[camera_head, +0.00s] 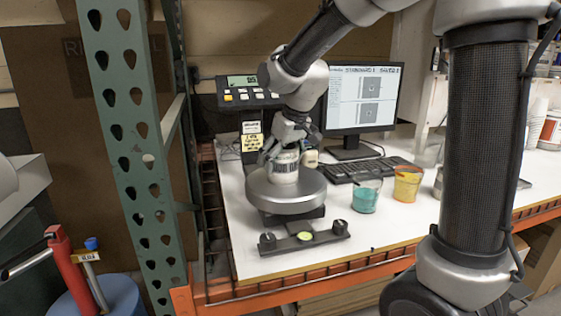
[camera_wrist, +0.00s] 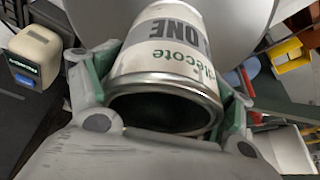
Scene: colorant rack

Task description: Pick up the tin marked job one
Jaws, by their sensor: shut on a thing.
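A small metal tin with a pale printed label (camera_head: 285,172) is at the round grey scale pan (camera_head: 288,198) in the head view. I cannot tell whether it rests on the pan or hangs just above it. In the wrist view the tin (camera_wrist: 170,62) shows the word "ONE" and part of "litecote"; its dark round end faces the camera. My gripper (camera_head: 284,151) comes down on the tin from above. Its fingers (camera_wrist: 165,92) lie on both sides of the tin, shut on it.
A keyboard (camera_head: 367,169) and monitor (camera_head: 362,97) stand behind the scale. A teal cup (camera_head: 365,197) and a yellow-orange cup (camera_head: 407,184) stand to its right. A green perforated rack post (camera_head: 128,150) rises at left. The bench front right of the scale is clear.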

